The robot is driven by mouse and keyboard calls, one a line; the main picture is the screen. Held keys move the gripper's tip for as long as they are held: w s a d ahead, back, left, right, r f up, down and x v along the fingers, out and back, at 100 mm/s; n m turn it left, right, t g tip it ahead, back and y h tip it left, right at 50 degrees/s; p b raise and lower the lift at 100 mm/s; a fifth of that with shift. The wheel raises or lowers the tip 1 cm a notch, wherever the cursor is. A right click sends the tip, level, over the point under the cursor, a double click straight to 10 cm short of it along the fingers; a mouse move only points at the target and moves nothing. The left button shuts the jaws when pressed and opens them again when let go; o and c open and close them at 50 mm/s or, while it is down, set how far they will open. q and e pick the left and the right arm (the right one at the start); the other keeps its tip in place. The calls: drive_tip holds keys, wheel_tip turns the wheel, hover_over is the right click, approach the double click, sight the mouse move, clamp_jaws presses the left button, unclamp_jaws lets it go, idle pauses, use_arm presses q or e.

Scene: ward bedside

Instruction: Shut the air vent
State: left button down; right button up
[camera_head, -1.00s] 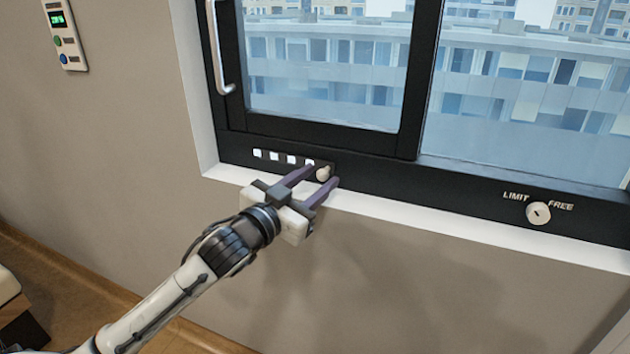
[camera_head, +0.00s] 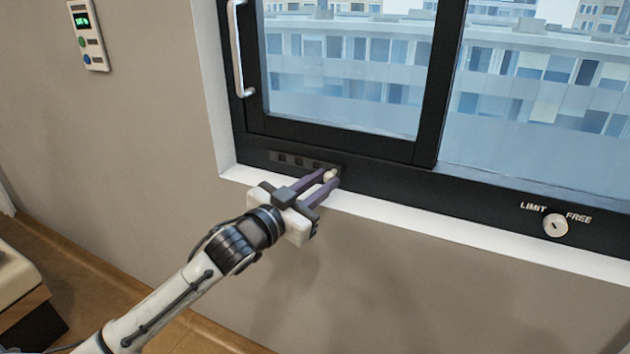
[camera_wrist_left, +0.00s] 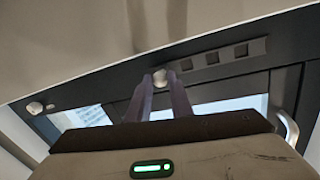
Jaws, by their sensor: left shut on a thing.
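The air vent (camera_head: 289,160) is a dark strip with a row of small square slots in the black lower window frame. Its slots look dark in the head view, and in the wrist view the vent strip (camera_wrist_left: 258,47) shows the same dark squares. A small pale knob (camera_head: 330,174) sits at the strip's right part in the head view; it also shows in the wrist view (camera_wrist_left: 160,76). My left gripper (camera_head: 331,178) is shut on this knob, one finger on each side. In the wrist view its fingers (camera_wrist_left: 160,85) reach up to the knob. My right gripper is out of view.
A round lock (camera_head: 556,225) marked LIMIT and FREE is on the frame at right. The window's handle (camera_head: 237,50) is at upper left. A white sill (camera_head: 430,225) runs just under the frame. A wall panel (camera_head: 88,35) with a green display hangs at left.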

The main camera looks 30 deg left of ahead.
use_arm(q)
drive_tip(key=shift+a, duration=0.25)
drive_tip(key=c, duration=1.6)
unclamp_jaws()
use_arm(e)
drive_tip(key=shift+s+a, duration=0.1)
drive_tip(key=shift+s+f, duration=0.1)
use_arm(q)
drive_tip(key=shift+s, duration=0.15)
drive_tip(key=shift+s+a, duration=0.2)
drive_tip(key=shift+s, duration=4.8)
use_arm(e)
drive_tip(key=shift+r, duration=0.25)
